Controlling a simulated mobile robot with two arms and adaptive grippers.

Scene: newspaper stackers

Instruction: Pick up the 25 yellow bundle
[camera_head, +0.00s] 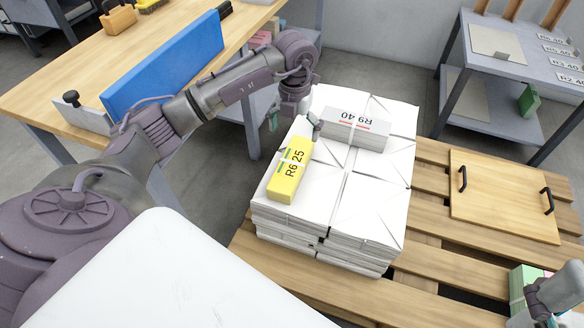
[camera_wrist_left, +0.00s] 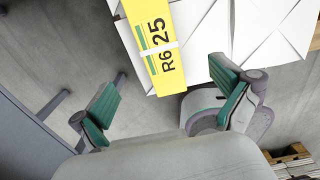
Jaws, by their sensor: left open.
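The yellow bundle (camera_head: 289,170), marked R6 25, lies near the left edge of a stack of white paper (camera_head: 375,205). A pale band goes around it. It also shows in the left wrist view (camera_wrist_left: 156,42), at the top centre with its near end toward the fingers. My left gripper (camera_head: 293,123) is open and empty, just beyond the bundle's far end in the head view. In the left wrist view its green-padded fingers (camera_wrist_left: 163,88) stand apart, short of the bundle.
A white bundle (camera_head: 356,130) marked R9 40 lies behind the yellow one. The stack stands on a wooden pallet (camera_head: 405,305) with a handled board (camera_head: 505,195). A table with a blue panel (camera_head: 165,65) stands left, a grey shelf (camera_head: 490,125) right.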

